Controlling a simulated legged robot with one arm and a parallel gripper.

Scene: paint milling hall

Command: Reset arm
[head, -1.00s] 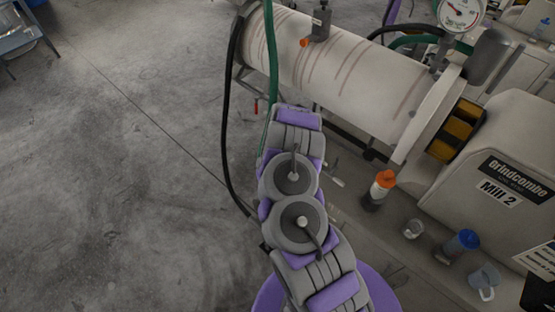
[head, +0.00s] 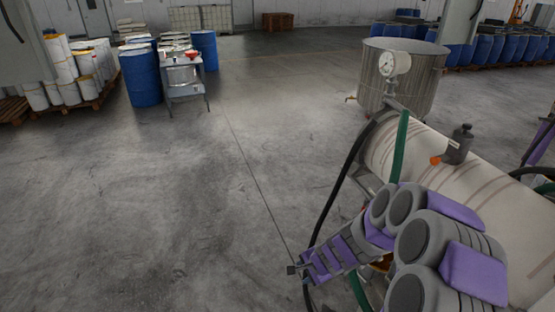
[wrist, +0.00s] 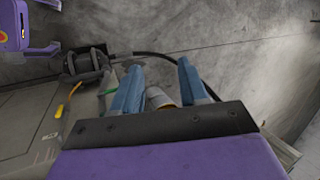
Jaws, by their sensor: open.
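My arm, purple and grey, is in the lower right of the head view, in front of the white mill cylinder (head: 440,150). It is folded, with its forearm reaching to the left. The jaws cannot be made out clearly there. In the wrist view my gripper (wrist: 158,80) shows its two blue fingers apart. A small whitish cylindrical thing with an orange-brown band (wrist: 160,98) shows between the fingers, partly hidden by the gripper's dark edge; I cannot tell its distance.
A black hose (head: 336,195) and a green hose (head: 399,145) hang near my arm. A large metal vat (head: 400,80) stands behind the mill. Blue drums (head: 140,78) and a small grey stand (head: 185,88) are at the far left. The floor at left and centre is clear.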

